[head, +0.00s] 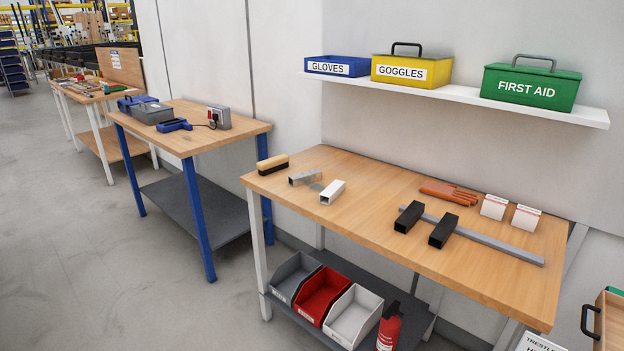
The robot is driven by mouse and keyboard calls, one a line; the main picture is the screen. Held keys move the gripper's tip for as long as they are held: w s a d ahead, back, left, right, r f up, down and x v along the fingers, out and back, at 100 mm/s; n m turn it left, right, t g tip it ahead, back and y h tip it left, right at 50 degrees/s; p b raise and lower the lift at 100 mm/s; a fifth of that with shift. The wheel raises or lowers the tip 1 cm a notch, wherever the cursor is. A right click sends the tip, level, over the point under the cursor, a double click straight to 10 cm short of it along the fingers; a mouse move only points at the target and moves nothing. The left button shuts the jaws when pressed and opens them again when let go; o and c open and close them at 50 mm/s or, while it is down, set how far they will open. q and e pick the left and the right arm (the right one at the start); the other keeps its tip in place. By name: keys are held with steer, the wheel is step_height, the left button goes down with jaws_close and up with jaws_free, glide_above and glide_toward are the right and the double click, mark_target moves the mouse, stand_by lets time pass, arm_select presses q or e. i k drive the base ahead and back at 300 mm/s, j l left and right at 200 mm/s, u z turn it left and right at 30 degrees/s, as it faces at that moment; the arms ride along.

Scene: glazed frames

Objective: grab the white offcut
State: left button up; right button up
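The white offcut (333,192) is a short square tube lying on the wooden top of the near workbench (375,235), towards its left end. A grey metal offcut (304,178) lies just behind and to the left of it. Neither of my grippers shows in the head view, and nothing is seen touching the white offcut.
A brush (273,164) lies at the bench's left corner. Two black blocks (443,231), a long grey bar (500,247), orange gloves (449,192) and two white card packs (494,207) lie to the right. Bare wood separates them from the offcut. A shelf (455,94) hangs above.

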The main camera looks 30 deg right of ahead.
mark_target(330, 194)
steer(key=i, duration=2.05)
